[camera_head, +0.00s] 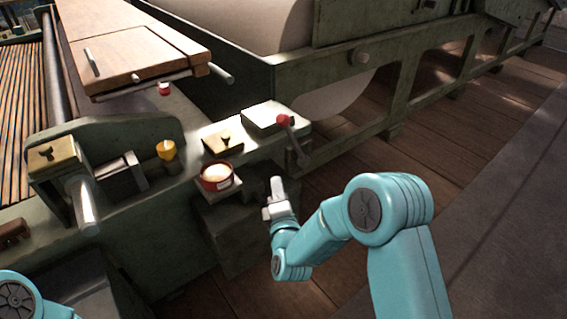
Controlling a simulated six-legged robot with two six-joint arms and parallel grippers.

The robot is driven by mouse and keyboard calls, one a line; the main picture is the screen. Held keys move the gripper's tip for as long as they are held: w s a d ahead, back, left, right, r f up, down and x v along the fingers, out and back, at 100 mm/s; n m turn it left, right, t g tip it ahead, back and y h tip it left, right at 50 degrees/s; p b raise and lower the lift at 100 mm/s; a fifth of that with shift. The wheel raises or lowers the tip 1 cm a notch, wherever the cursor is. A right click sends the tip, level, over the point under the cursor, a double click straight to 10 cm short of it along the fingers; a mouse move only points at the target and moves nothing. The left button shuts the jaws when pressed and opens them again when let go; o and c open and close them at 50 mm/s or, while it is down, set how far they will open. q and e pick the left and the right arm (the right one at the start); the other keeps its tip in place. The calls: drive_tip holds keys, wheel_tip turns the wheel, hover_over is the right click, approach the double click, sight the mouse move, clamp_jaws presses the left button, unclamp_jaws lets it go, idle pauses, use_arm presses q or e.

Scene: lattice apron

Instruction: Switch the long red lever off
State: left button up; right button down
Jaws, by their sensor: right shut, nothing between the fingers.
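A lever with a round red knob (284,120) is mounted at the right end of the green machine's bench. Its dark shaft runs from the knob down and to the right, to about the bench's end face, so the knob is at the upper end. My right gripper (276,190) is shut and empty, below the lever in the picture and apart from it. It points upward, close to the bench's front. My left gripper is out of view; only a part of my left arm shows at the bottom left corner.
A red-rimmed round dish (215,178) stands on the bench's front edge, left of my right gripper. A yellow knob (166,150), a small brass plate (223,142) and a pale block (268,117) are nearby. Open plank floor (340,200) lies right of the bench.

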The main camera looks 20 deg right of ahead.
sight(295, 143)
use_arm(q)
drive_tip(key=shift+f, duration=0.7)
use_arm(e)
drive_tip(key=shift+w+d+r+n+t+h, duration=0.1)
drive_tip(key=shift+r+n+t+h, duration=0.5)
drive_tip(key=shift+r, duration=0.35)
use_arm(q)
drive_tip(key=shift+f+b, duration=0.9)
drive_tip(key=shift+b, duration=0.15)
use_arm(e)
drive_tip(key=d+x, duration=0.2)
drive_tip(key=x, duration=1)
drive_tip(key=shift+d+r, duration=0.35)
drive_tip(key=shift+r, duration=0.15)
